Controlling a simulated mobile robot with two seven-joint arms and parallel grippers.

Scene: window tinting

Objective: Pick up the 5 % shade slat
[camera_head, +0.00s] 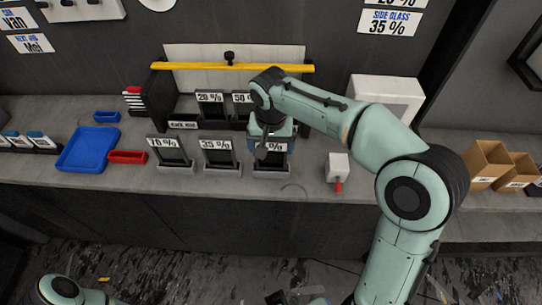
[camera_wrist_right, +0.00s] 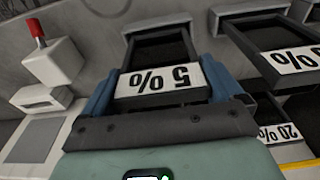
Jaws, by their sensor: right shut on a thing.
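The 5 % shade slat (camera_wrist_right: 160,80) is a dark panel with a white label, upside down in the right wrist view. In the head view it is the rightmost of the front row, its label (camera_head: 281,147) partly hidden by my right gripper (camera_head: 270,141). The blue fingers of my right gripper (camera_wrist_right: 157,88) are on both sides of the slat, shut on it at the label end. The slat is at its grey stand (camera_head: 272,174); I cannot tell if it is lifted. My left gripper is out of view; only part of that arm shows at bottom left.
The 35 % slat (camera_head: 217,156) and 70 % slat (camera_head: 170,154) stand to the left. The 20 % slat (camera_head: 209,108) stands behind. A white block with a red tip (camera_head: 338,167) is to the right. A blue tray (camera_head: 88,149) and cardboard boxes (camera_head: 488,164) are farther out.

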